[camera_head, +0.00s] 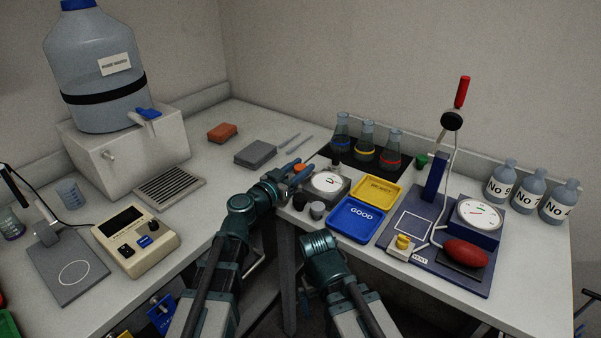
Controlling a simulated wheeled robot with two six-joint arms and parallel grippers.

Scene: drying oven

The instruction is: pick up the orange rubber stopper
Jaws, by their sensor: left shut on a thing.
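The orange rubber stopper (299,167) is a small orange piece at the fingers of my left gripper (294,172), near the corner of the bench. The gripper is shut on it, and the blue fingers hide part of it. I cannot tell whether the stopper touches the bench. My right arm is low at the front of the bench, and its gripper cannot be made out.
A round dial gauge (327,183) stands just right of the left gripper, with dark and grey stoppers (317,210) in front. Blue (357,219) and yellow (377,190) trays lie further right. Flasks (367,142) stand behind. A grey block (255,154) lies left.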

